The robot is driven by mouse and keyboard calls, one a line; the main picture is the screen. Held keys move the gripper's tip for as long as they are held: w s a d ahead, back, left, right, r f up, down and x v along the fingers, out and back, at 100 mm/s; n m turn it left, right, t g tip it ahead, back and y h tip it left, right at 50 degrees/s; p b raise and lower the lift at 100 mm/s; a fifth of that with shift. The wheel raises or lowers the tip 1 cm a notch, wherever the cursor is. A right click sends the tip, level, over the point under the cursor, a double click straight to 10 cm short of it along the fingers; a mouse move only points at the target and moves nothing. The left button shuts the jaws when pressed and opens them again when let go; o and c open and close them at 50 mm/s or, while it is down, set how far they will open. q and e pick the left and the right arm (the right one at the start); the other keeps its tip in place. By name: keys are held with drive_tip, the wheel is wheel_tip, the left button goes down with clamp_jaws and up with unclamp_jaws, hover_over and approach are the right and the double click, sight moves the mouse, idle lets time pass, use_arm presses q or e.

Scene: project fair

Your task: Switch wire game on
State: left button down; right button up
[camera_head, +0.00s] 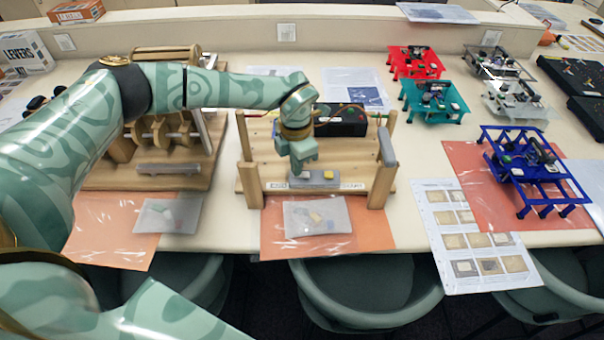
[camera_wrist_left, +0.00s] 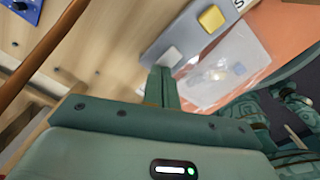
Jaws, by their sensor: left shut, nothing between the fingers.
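The wire game (camera_head: 250,180) is a wooden stand with two upright posts on the table, and a thin wire shows behind my arm. A grey strip (camera_head: 313,186) lies along its front edge, with a yellow button (camera_head: 328,175). In the left wrist view the strip carries the yellow button (camera_wrist_left: 211,18) and a pale grey button (camera_wrist_left: 171,56). My left gripper (camera_head: 298,164) is shut and empty, pointing down at the strip's left part. In the left wrist view its fingertips (camera_wrist_left: 160,70) are right beside the pale button; I cannot tell whether they touch it. My right gripper is out of view.
A clear bag (camera_head: 318,218) lies on an orange sheet (camera_head: 377,236) in front. Red, teal (camera_head: 434,101) and blue (camera_head: 535,170) stands are right. Chairs (camera_head: 368,290) line the front edge.

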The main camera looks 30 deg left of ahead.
use_arm(q)
drive_tip(key=shift+f, duration=0.25)
drive_tip(key=shift+r, duration=0.15)
drive_tip(key=shift+w+r+p, duration=0.1)
drive_tip(key=shift+r+p, duration=0.55)
wheel_tip(320, 180, up, 6)
drive_tip(key=p, duration=0.4)
drive_tip(key=shift+f+p, duration=0.2)
drive_tip(key=shift+p, duration=0.2)
drive_tip(key=shift+f, duration=0.1)
